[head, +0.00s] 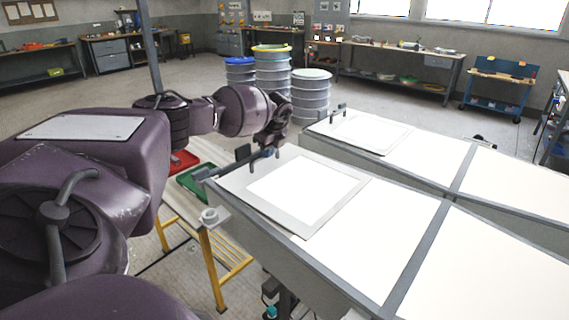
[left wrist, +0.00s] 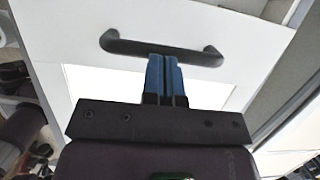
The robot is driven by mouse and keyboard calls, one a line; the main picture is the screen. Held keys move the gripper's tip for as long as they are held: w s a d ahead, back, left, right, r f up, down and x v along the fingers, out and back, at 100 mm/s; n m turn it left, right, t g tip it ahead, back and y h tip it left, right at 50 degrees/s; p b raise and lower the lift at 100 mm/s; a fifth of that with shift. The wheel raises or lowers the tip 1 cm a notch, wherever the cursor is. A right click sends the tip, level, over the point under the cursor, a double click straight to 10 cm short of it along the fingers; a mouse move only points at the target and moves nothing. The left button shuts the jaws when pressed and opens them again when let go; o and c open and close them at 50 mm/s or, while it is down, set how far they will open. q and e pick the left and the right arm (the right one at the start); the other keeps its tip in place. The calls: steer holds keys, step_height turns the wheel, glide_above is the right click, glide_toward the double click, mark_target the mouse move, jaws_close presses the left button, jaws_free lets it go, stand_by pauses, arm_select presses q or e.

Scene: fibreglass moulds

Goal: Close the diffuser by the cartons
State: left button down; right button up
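A pale framed panel with a bright white middle (head: 305,190), likely the diffuser, lies on the near light table. I see no cartons. My left gripper (head: 266,155) is at the panel's back left edge. In the left wrist view its blue fingers (left wrist: 167,62) are together, with only a thin line between them. Their tips reach the middle of a dark bar handle (left wrist: 122,46) on a pale panel. The tips overlap the bar in the picture; I cannot tell whether they touch it. My right gripper is out of view.
A second light table (head: 500,185) with a similar framed panel (head: 370,132) stands beyond. Drums (head: 310,95) stand behind. A green tray (head: 195,183) and a red tray (head: 183,161) rest on a low yellow-legged stand left of the near table.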

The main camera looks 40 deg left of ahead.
arm_select(q)
steer(key=shift+s+a+f, duration=0.1)
steer(key=shift+a+f, duration=0.15)
steer(key=shift+a, duration=0.95)
steer(key=shift+d+r, duration=0.1)
steer(key=shift+d, duration=0.05)
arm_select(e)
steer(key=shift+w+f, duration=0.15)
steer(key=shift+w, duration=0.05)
